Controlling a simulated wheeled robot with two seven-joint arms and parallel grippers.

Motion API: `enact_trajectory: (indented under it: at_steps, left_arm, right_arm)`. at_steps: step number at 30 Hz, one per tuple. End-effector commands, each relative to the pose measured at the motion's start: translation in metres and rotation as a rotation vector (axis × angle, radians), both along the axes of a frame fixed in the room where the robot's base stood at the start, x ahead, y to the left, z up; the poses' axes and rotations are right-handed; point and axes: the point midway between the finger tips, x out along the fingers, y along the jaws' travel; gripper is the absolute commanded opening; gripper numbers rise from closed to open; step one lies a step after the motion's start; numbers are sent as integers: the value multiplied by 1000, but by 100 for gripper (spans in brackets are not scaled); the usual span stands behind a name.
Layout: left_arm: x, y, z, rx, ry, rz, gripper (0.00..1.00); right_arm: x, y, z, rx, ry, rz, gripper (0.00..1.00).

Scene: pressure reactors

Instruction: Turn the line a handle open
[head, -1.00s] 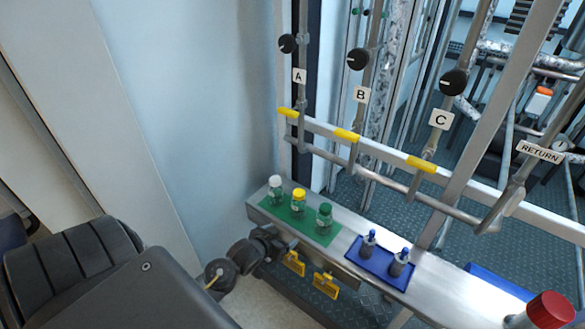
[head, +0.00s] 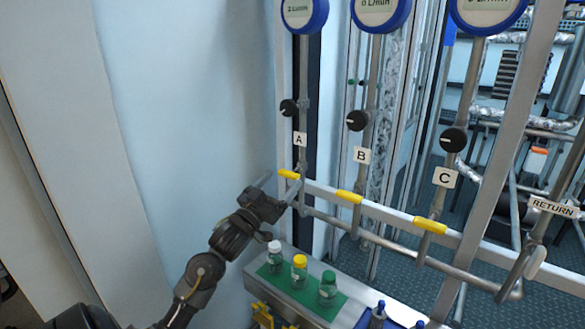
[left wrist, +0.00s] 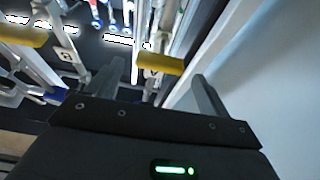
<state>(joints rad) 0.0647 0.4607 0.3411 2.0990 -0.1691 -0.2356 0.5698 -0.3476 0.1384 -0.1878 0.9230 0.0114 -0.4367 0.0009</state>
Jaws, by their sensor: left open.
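The line A handle (head: 289,175) is a yellow bar on a pipe below the label A (head: 300,139). My left gripper (head: 281,186) is just below and in front of it, beside the pipe. In the left wrist view the yellow handle (left wrist: 160,63) lies crosswise ahead, between the two spread fingers (left wrist: 155,76). The fingers are open and hold nothing. I cannot tell whether they touch the handle. My right gripper is not in view.
The line B handle (head: 349,197) and line C handle (head: 430,226) sit to the right on the same rail. Several bottles stand on a green mat (head: 270,277) below my left gripper. A plain pale blue wall (head: 180,130) is on the left.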

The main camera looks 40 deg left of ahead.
Motion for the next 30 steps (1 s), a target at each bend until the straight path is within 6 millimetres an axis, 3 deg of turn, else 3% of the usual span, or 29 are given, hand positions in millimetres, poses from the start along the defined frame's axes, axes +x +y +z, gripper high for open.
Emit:
enact_trajectory:
  at_steps: [9,22,30]
  left_arm:
    - [46,2,20,1,1,1,80]
    - [57,1,23,2,2,1,80]
    - [56,1,23,2,2,1,46]
  right_arm:
    - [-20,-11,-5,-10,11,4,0]
    - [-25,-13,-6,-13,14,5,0]
    - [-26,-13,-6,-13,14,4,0]
